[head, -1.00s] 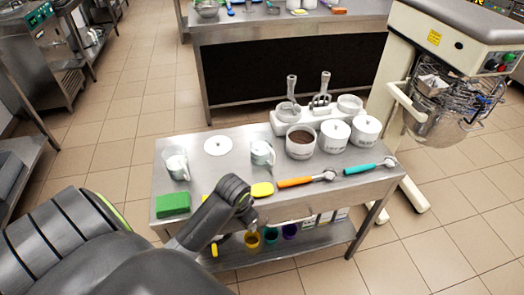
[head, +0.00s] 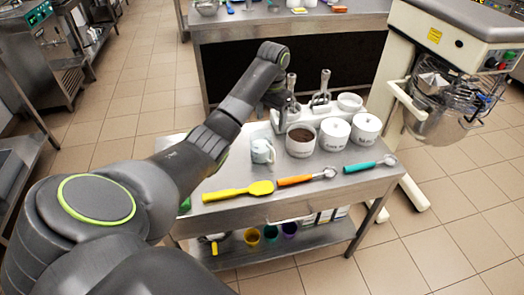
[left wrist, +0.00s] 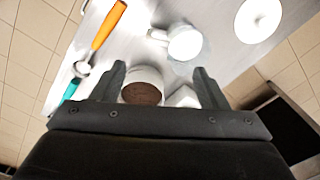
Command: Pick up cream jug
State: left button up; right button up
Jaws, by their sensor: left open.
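A small pale jug with a handle (head: 262,151) stands upright on the steel table, left of the tub of brown stuff. The left wrist view shows what looks like the same jug (left wrist: 184,43) beyond my fingertips. My left gripper (head: 281,118) is open and empty, above the back of the table near the scoop stand, behind and a little right of the jug. In the left wrist view its two fingers (left wrist: 158,70) stand apart with the brown-filled tub (left wrist: 142,90) showing between them. My right gripper is not in view.
The scoop stand (head: 282,120) is behind. A yellow spatula (head: 238,191), an orange scoop (head: 296,180) and a teal scoop (head: 362,168) lie along the front edge. My arm covers the table's left part.

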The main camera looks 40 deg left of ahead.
pick_arm(q)
jog(key=b, duration=0.7)
send_over(269, 161)
notch_tip(269, 161, down, 7)
jog(key=shift+w+f, duration=0.1)
jog(key=shift+f, duration=0.1)
notch_tip(269, 161, down, 4)
jog(key=shift+r+p, duration=0.2)
jog(key=shift+p, duration=0.25)
jog(key=shift+f+p, duration=0.4)
jog(key=shift+f, duration=2.7)
jog(key=c, duration=1.4)
